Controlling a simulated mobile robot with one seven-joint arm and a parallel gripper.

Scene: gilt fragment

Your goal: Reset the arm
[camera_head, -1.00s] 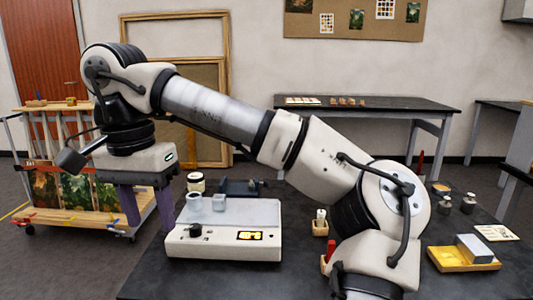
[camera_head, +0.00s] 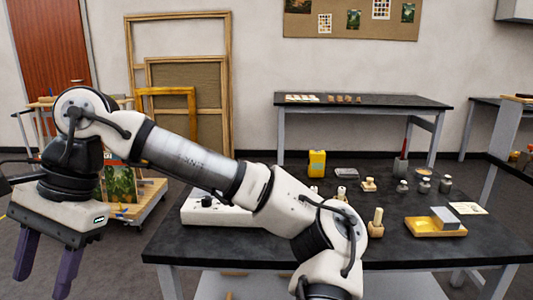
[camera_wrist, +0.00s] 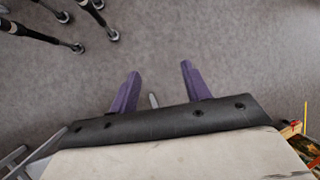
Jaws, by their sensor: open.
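My gripper (camera_head: 42,270) hangs at the left of the head view, pointing down, with its two purple fingers apart and nothing between them. It is out past the left end of the black worktable (camera_head: 420,284). In the wrist view my gripper (camera_wrist: 157,88) also shows open and empty, over bare grey floor. My arm reaches from the lower middle of the head view up and left to the gripper, bent at the elbow. It hides part of the table and the white device (camera_head: 215,214) on it.
On the table stand a yellow container (camera_head: 317,163), a yellow tray (camera_head: 424,227) with a grey block (camera_head: 445,217), small jars (camera_head: 424,185) and wooden holders (camera_head: 376,229). A cart with paintings (camera_head: 120,186) stands behind my gripper. Chair legs (camera_wrist: 75,25) show at upper left in the wrist view.

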